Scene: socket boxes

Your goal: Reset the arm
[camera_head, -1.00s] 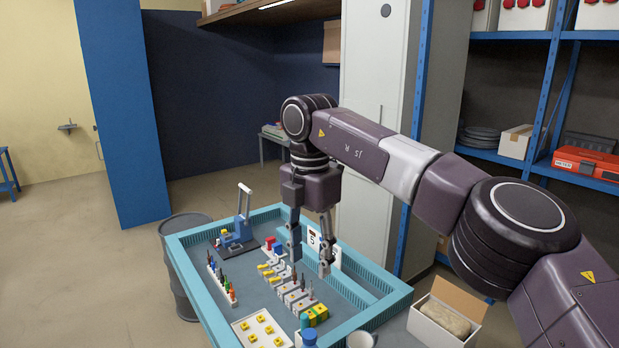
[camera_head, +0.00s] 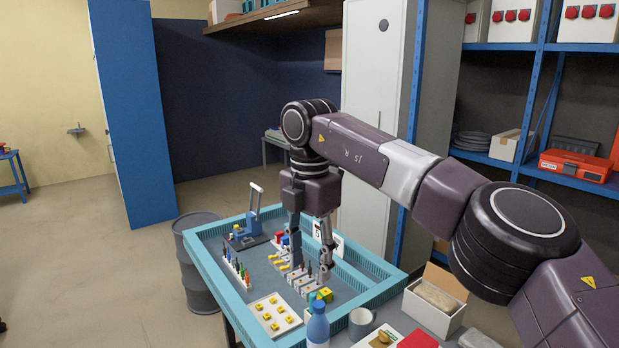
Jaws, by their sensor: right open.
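My right arm comes in from the right side of the head view. Its gripper (camera_head: 311,262) points down over the turquoise-rimmed workbench (camera_head: 216,278), fingers apart, with nothing seen between them. The fingertips are over or beside a row of small grey and white parts (camera_head: 300,283); I cannot tell whether they touch. The gripper hides part of a white card with a number behind it. My left gripper is not in view.
On the bench are a blue lever press (camera_head: 248,230), a row of coloured-handled tools (camera_head: 236,268) and a white tray with yellow pieces (camera_head: 275,315). A blue bottle (camera_head: 318,325), a grey mug (camera_head: 361,323) and an open cardboard box (camera_head: 434,301) stand near the front. Blue shelving is at right.

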